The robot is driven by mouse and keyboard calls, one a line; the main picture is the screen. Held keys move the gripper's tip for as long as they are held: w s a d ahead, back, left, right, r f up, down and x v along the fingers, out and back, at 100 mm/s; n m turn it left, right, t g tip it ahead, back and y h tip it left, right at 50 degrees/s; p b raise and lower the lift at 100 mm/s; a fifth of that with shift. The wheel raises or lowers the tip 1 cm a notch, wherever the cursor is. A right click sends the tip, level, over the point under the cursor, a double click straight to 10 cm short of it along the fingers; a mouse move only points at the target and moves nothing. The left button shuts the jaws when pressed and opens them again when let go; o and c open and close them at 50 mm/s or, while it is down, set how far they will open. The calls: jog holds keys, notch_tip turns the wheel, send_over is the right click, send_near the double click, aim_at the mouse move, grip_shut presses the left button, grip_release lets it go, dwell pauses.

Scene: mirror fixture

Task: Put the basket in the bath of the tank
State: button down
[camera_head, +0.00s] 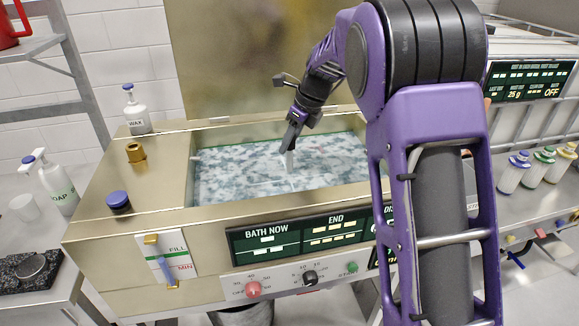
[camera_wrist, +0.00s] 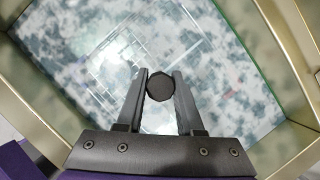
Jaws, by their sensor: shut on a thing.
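The tank (camera_head: 150,226) is a brass-coloured box with an open bath (camera_head: 230,172) of mottled white and blue-green liquid. My gripper (camera_head: 291,146) reaches down over the middle of the bath. In the wrist view my gripper (camera_wrist: 160,80) is shut on a dark round knob (camera_wrist: 160,87), which appears to top the basket's handle. A pale upright piece shows below the fingers in the head view. Faint wire lines of the basket (camera_wrist: 112,62) show in the liquid, so it looks at least partly submerged. Whether it touches the bath floor cannot be told.
A blue cap (camera_head: 118,201) and a brass fitting (camera_head: 136,152) stand on the tank's left deck, with a wax bottle (camera_head: 136,110) behind. A raised metal panel (camera_head: 255,55) stands behind the bath. Small capped bottles (camera_head: 513,173) stand at right. My arm hides the tank's right end.

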jog(key=b, duration=0.1)
send_over(290, 179)
jog(key=w, duration=0.1)
notch_tip(290, 179, down, 5)
jog(key=shift+f, duration=0.15)
jog(key=shift+a, duration=0.1)
jog(key=c, duration=0.5)
grip_release()
jog(key=shift+f, duration=0.1)
jog(key=shift+c, duration=0.2)
jog(key=p+v, duration=0.2)
jog(key=v, duration=1)
